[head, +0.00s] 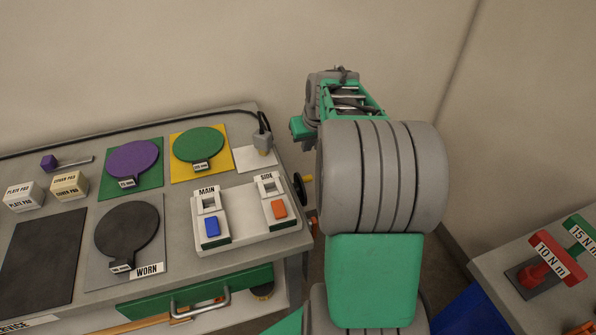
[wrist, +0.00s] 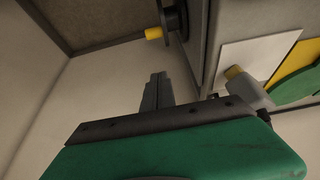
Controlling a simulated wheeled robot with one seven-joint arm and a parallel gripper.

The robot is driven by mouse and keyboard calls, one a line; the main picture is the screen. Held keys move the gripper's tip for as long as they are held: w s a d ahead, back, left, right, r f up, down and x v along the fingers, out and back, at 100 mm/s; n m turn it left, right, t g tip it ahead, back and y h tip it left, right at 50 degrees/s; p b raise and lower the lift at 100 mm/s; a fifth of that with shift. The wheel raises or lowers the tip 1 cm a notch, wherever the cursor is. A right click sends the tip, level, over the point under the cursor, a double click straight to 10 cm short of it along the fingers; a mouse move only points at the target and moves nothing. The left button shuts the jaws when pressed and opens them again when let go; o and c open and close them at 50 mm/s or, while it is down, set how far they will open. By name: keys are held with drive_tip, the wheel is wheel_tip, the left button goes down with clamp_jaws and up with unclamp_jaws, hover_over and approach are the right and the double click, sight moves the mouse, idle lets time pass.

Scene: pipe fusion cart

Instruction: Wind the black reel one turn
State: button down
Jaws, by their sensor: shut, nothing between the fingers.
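The black reel (head: 299,187) is mounted on the right end of the cart (head: 180,207), with a yellow crank knob (head: 309,178) sticking out to the right. In the wrist view the reel (wrist: 175,19) is at the top, partly cut off, and its yellow knob (wrist: 153,33) points left. My gripper (wrist: 158,76) is shut and empty. Its fingertips are below the knob in that picture and apart from it. In the head view I cannot make out the fingers, and my arm covers the area right of the reel.
The switch panel (head: 245,228) marked MAIN and SIDE is near the cart's right end. A grey plug-like piece (head: 262,141) with a black cable stands on a white square (head: 246,161). A second bench (head: 499,285) with torque-marked handles is at right. Walls stand behind.

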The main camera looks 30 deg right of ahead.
sight(300, 190)
wheel_tip(300, 190, down, 11)
drive_tip(key=shift+w+r, duration=0.2)
drive_tip(key=shift+w, duration=0.15)
idle(0.3)
drive_tip(key=shift+f, duration=0.15)
